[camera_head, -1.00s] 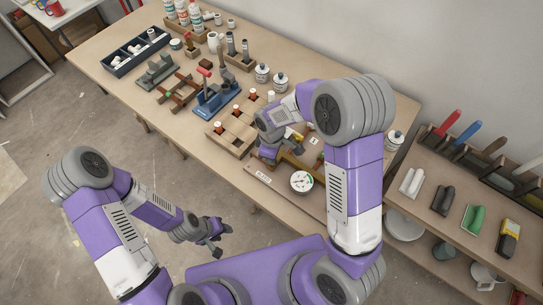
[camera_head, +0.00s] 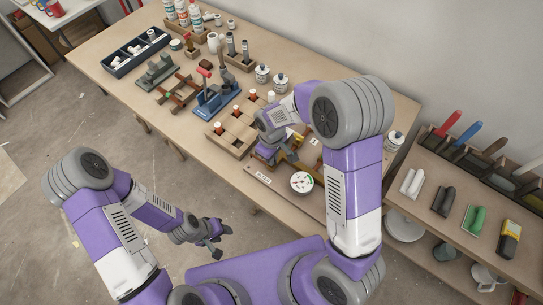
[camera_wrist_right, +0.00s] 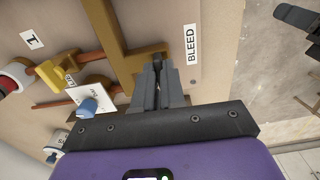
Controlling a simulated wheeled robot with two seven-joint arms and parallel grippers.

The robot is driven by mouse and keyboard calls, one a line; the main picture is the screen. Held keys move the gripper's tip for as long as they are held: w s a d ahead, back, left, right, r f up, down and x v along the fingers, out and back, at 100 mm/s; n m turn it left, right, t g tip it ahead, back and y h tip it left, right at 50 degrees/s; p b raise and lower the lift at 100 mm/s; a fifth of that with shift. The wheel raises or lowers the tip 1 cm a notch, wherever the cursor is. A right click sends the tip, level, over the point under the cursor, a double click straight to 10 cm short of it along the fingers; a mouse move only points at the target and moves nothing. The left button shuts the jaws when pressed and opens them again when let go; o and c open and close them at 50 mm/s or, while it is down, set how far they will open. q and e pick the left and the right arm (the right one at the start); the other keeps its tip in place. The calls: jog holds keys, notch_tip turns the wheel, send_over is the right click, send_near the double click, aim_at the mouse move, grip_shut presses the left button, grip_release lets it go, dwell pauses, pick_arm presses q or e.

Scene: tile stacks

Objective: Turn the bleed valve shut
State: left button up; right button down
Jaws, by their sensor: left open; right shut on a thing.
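My right gripper (camera_wrist_right: 158,88) is shut beside the "BLEED" label (camera_wrist_right: 191,44) in the right wrist view. The thing between its fingers is mostly hidden; from its place by the label it appears to be the bleed valve's handle. In the head view the right gripper (camera_head: 271,158) is low over the valve board, left of a round white gauge (camera_head: 301,182). A small label (camera_head: 264,180) sits on the board's front edge. My left gripper (camera_head: 217,238) is open and empty, off the table.
In the right wrist view a yellow valve handle (camera_wrist_right: 47,74), a blue knob (camera_wrist_right: 87,107) and a label "1" (camera_wrist_right: 32,40) lie left of the fingers. In the head view a wooden tray (camera_head: 228,138) and a blue stand (camera_head: 215,100) are further left. A tool shelf (camera_head: 470,215) stands right.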

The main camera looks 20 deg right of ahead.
jog(key=c, duration=1.2)
grip_release()
jog(key=shift+r, duration=0.1)
notch_tip(320, 180, up, 8)
jog(key=shift+f+p, duration=0.25)
jog(key=shift+p, duration=0.45)
